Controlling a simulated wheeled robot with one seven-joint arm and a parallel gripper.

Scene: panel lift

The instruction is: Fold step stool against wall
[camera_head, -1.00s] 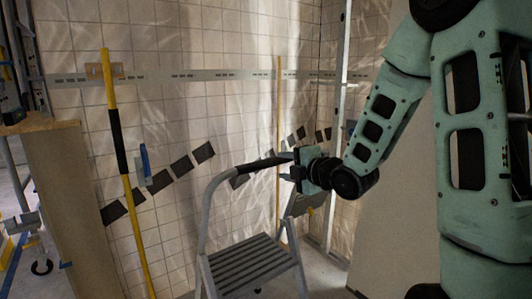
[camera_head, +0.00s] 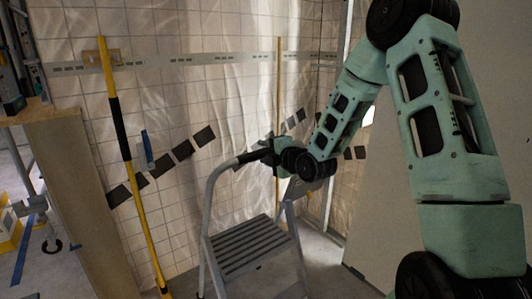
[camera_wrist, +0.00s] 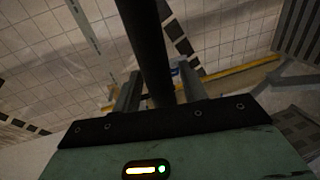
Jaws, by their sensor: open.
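The grey step stool (camera_head: 246,248) stands unfolded on the floor in front of the tiled wall, with its ribbed step level. Its curved top rail carries a black grip (camera_head: 250,156). My gripper (camera_head: 270,148) is at the right end of this grip. In the wrist view the black grip (camera_wrist: 148,45) runs between the two fingers of my open gripper (camera_wrist: 158,88). Whether either finger touches the grip cannot be told. Part of the stool's frame (camera_wrist: 292,82) shows at the right of the wrist view. The grip's far end is hidden behind my gripper.
A yellow pole with a black sleeve (camera_head: 118,125) leans on the tiled wall (camera_head: 205,90) left of the stool. A thin wooden pole (camera_head: 278,100) stands behind it. A wooden cabinet (camera_head: 72,190) is at the left, a pale panel (camera_head: 385,215) at the right.

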